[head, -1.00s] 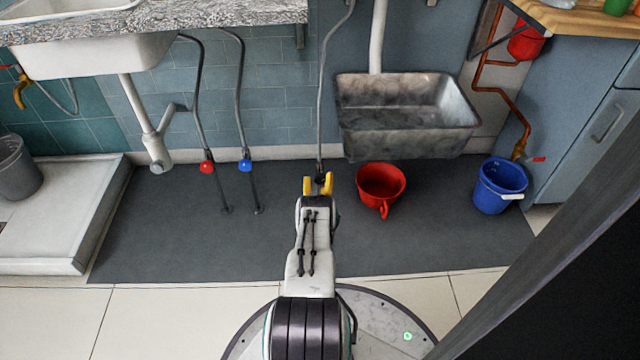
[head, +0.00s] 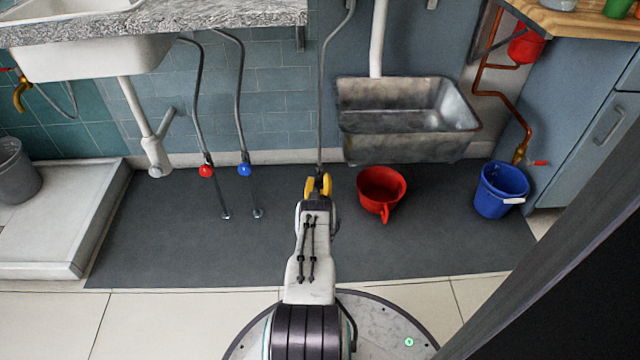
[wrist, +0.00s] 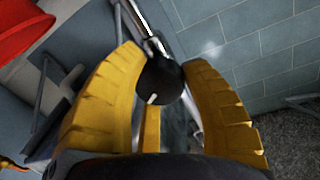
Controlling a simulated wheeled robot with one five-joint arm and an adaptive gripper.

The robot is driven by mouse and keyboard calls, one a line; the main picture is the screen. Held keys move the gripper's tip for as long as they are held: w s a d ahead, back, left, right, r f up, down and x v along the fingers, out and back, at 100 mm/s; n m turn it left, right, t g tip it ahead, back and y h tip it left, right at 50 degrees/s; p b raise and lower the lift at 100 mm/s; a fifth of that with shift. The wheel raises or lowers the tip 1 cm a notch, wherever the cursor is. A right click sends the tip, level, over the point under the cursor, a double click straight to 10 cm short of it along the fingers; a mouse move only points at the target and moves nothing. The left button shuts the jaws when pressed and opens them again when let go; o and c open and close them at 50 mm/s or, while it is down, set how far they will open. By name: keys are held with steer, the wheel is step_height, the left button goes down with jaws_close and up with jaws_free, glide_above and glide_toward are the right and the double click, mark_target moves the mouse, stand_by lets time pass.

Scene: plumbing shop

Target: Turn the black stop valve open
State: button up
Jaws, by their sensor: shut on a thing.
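The black stop valve has a round black handle (wrist: 160,80) with a small white mark, seen in the wrist view on a metal pipe (wrist: 140,22). My gripper (head: 318,184) has yellow fingers; in the wrist view its fingers (wrist: 158,85) lie on either side of the black handle and are shut on it. In the head view the grey supply hose (head: 322,110) runs down to my gripper, and the valve handle is mostly hidden between the fingers.
A red valve (head: 206,170) and a blue valve (head: 244,169) stand to the left. A red bucket (head: 381,190) is close on the right, below a metal sink (head: 400,147). A blue bucket (head: 500,190) stands farther right. The dark mat (head: 170,240) is clear at left.

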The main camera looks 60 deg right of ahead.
steer(key=c, duration=0.5)
steer(key=shift+n, duration=2.9)
steer(key=shift+r, duration=0.1)
steer(key=o, duration=1.2)
steer(key=shift+a, duration=0.1)
